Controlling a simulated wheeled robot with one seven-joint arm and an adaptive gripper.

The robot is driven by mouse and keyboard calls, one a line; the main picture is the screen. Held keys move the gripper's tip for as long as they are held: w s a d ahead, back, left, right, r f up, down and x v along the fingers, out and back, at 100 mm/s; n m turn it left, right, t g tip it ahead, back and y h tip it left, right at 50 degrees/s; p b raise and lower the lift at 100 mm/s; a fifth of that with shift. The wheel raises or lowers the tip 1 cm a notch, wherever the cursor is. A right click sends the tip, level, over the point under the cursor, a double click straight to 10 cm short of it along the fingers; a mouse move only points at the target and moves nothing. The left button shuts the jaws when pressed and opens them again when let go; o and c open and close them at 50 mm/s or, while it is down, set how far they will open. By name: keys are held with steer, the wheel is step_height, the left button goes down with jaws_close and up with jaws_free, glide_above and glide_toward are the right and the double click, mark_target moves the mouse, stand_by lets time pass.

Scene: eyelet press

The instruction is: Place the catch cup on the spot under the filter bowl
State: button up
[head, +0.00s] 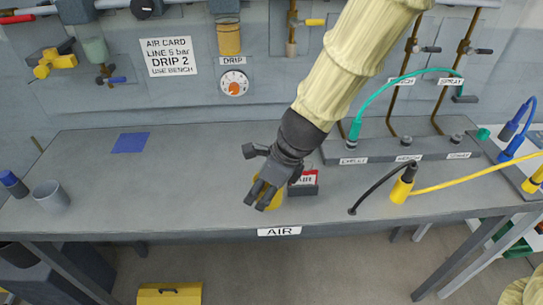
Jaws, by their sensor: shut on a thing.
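My gripper (263,193) is low over the front middle of the bench, shut on a yellow thing (274,202) that its fingers mostly hide. I cannot tell its full shape or whether it touches the bench. A grey open cup (51,198) stands upright at the bench's left end, well apart from my gripper; it looks like the catch cup. An amber bowl (229,42) hangs on the back wall above a DRIP label and dial. A paler greenish bowl (95,50) hangs farther left. A blue square (131,142) lies flat on the bench roughly below that side.
A blue-topped dark cylinder (13,183) stands left of the cup. Hoses, including a yellow one (460,181), crowd the right. The bench's left middle is clear.

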steer(key=w+d+p, duration=0.1)
steer(key=w, duration=0.4)
steer(key=w+f+p, duration=0.1)
steer(key=w, duration=0.4)
steer(key=w+d+p, duration=0.1)
steer(key=w, duration=0.4)
steer(key=shift+w+d+f, duration=0.2)
steer(key=shift+d+f, duration=0.05)
steer(key=shift+d, duration=0.05)
steer(key=shift+f+p, duration=0.55)
steer(key=shift+f, duration=1.2)
steer(key=shift+f, duration=0.1)
steer(key=o, duration=1)
